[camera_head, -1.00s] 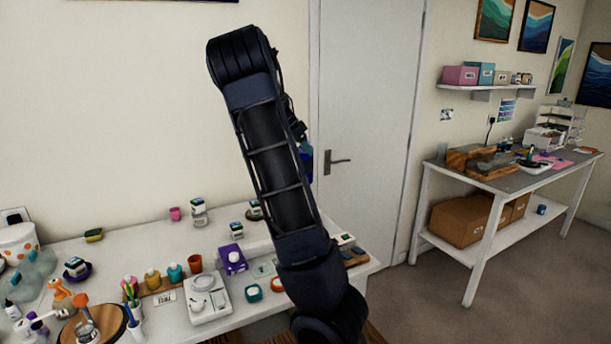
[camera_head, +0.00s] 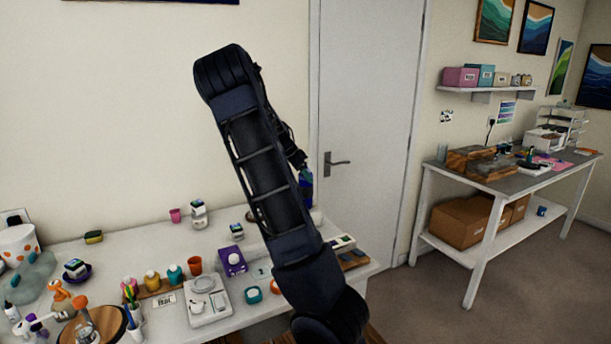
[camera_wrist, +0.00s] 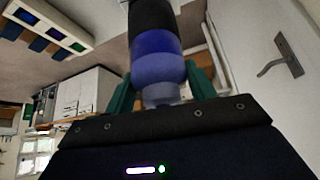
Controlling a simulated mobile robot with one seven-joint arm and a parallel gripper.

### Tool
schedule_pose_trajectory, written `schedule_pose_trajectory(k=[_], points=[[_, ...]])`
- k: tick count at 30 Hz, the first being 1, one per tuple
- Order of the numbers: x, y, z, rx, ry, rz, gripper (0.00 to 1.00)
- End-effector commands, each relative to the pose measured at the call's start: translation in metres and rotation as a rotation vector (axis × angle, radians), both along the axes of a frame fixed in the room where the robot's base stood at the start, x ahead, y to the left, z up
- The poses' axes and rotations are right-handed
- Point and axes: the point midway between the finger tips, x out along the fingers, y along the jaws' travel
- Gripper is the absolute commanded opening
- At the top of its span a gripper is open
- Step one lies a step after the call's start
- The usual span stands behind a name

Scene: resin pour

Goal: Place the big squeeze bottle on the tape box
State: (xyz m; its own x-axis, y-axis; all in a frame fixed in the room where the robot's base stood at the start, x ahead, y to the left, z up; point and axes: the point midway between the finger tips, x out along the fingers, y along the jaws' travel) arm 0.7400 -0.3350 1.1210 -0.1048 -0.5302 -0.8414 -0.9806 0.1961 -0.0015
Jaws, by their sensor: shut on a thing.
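The big squeeze bottle (camera_wrist: 158,55), blue with a dark band, is between the green fingers of my gripper (camera_wrist: 160,88) in the wrist view. My gripper is shut on it. In the head view a blue part of the bottle (camera_head: 306,188) shows beside my arm, above the right end of the white table; my arm hides the gripper. I cannot tell for sure which thing is the tape box. A purple box (camera_head: 232,262) with a round white thing on it stands left of my arm.
The white table (camera_head: 130,255) is crowded with small jars, a white scale (camera_head: 208,300), a terracotta cup (camera_head: 194,265) and a teal jar (camera_head: 253,295). Stacked jars (camera_head: 198,213) stand at the back. A door (camera_head: 365,130) is behind my arm.

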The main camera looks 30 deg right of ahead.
Motion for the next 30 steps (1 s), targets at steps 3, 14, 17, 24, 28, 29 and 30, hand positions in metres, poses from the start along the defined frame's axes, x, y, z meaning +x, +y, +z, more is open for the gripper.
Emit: schedule_pose_trajectory(k=[3,14,17,24,28,29,30], points=[[0.0,0.0,0.001,0.0,-0.001,0.001,0.01],[0.0,0.0,-0.002,0.0,0.0,0.0,0.77],[0.0,0.0,-0.002,0.0,0.001,0.001,0.77],[0.001,0.004,0.006,0.001,0.0,0.001,0.77],[0.003,0.014,0.022,0.002,-0.002,0.002,0.77],[0.004,0.017,0.026,0.001,-0.003,0.003,0.77],[0.005,0.021,0.033,0.001,-0.002,0.004,0.77]])
